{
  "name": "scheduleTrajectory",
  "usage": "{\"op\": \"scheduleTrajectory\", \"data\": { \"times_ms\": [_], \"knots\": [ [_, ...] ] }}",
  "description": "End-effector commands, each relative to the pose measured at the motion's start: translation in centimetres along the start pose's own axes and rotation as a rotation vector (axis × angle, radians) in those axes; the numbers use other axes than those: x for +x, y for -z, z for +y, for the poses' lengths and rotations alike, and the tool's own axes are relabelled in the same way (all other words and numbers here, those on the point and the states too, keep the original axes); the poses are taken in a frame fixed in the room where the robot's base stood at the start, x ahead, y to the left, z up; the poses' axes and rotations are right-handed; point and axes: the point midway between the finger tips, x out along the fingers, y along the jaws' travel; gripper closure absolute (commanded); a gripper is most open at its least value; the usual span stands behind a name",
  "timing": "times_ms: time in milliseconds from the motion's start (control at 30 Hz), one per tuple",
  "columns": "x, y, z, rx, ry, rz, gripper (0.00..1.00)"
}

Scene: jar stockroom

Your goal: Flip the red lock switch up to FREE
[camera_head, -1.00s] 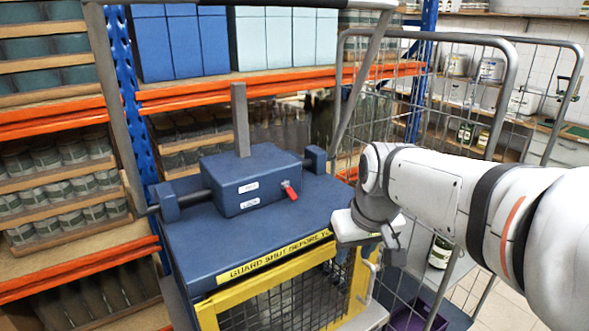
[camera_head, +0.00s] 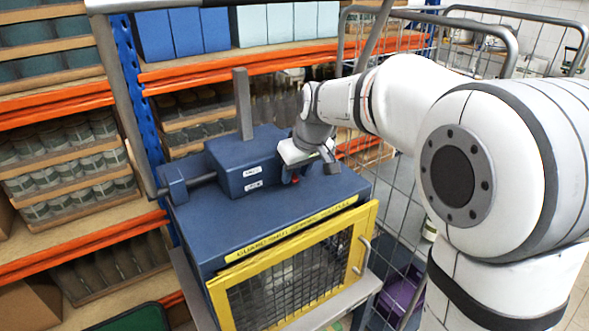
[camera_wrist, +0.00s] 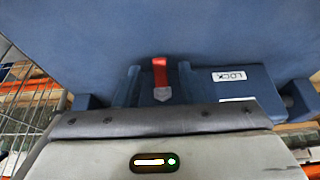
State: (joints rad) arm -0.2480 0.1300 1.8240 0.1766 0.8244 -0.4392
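The red lock switch (camera_wrist: 159,72) is a short red lever on the front of the blue block (camera_head: 236,160) on top of the guard box. In the wrist view, which is upside down, it points toward the box top, on the side of the LOCK label (camera_wrist: 229,75). A second white label (camera_wrist: 237,99) is partly hidden. In the head view my gripper (camera_head: 306,168) hides most of the switch.
The blue guard box (camera_head: 200,225) has a yellow-framed mesh door (camera_head: 300,275) below, with a grey handle (camera_head: 364,255). Shelves of jars stand at left and behind; a wire cage trolley (camera_head: 395,185) stands at right.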

Motion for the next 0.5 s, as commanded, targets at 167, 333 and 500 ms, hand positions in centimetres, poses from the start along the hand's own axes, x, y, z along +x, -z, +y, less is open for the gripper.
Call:
{"op": "scheduleTrajectory", "data": {
  "times_ms": [167,333,500],
  "knots": [
    [0.38,0.02,-0.03,-0.001,-0.001,0.002,0.64],
    [0.38,0.01,-0.05,-0.001,0.000,0.001,0.66],
    [0.36,0.01,-0.07,-0.001,0.000,0.001,0.80]
  ]
}}
